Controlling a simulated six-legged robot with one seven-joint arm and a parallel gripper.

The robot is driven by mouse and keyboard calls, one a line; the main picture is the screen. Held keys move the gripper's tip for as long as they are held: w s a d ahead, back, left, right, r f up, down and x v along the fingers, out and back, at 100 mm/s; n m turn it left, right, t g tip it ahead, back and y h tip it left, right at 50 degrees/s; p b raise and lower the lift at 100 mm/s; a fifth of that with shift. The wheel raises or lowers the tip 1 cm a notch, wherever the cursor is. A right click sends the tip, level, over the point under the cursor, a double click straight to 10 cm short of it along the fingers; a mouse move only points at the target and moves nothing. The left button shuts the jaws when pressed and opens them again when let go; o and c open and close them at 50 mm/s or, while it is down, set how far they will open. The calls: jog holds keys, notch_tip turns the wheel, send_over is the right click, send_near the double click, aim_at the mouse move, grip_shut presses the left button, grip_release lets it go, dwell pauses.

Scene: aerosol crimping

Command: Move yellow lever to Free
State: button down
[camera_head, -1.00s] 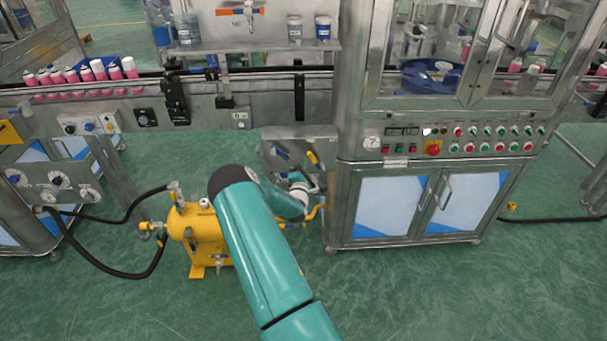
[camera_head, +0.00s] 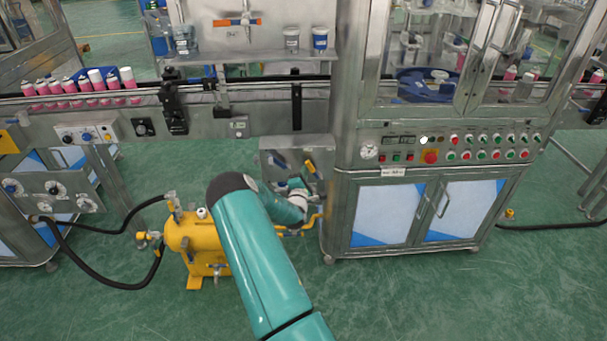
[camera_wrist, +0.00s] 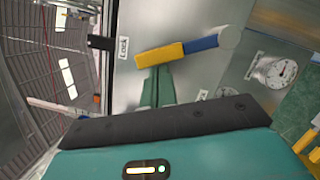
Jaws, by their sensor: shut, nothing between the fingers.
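In the wrist view the lever has a yellow grip (camera_wrist: 159,55), a blue shank (camera_wrist: 201,44) and a round grey pivot at its right end. It lies nearly level, with the grip pointing left and slightly down. A "Lock" label (camera_wrist: 123,47) is left of the grip tip. A second small label (camera_wrist: 201,95) below the lever is unreadable. My gripper (camera_wrist: 157,72) is shut and empty, its green fingers just below the yellow grip. I cannot tell whether they touch it. In the head view the yellow lever (camera_head: 311,167) is small on the grey panel (camera_head: 268,146), beside my wrist.
A pressure gauge (camera_wrist: 275,71) is right of the lever, and a black bar (camera_wrist: 102,43) sticks out at left. In the head view a yellow tank (camera_head: 195,237) with black hoses stands left of my arm. The steel cabinet (camera_head: 335,215) is close on the right.

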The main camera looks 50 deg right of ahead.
jog(key=shift+r, duration=0.1)
jog(key=shift+s+d+r+m+g, duration=0.25)
jog(key=shift+s+d+r+m, duration=0.1)
jog(key=shift+m, duration=0.35)
jog(key=shift+s+d+r+m+g, duration=0.25)
jog(key=shift+s+r+m, duration=0.1)
jog(key=shift+m, duration=0.35)
jog(key=s+m, duration=0.1)
jog(key=s+d+r+m+y, duration=0.1)
jog(key=m, duration=0.1)
jog(key=shift+d+m, duration=0.3)
jog(key=s+d+m, duration=0.1)
jog(key=s+m+y, duration=0.1)
jog(key=m, duration=0.1)
jog(key=shift+d+g, duration=0.3)
jog(key=shift+d, duration=0.1)
jog(key=shift+s+d, duration=0.2)
jog(key=shift+d, duration=0.05)
jog(key=shift+s, duration=0.1)
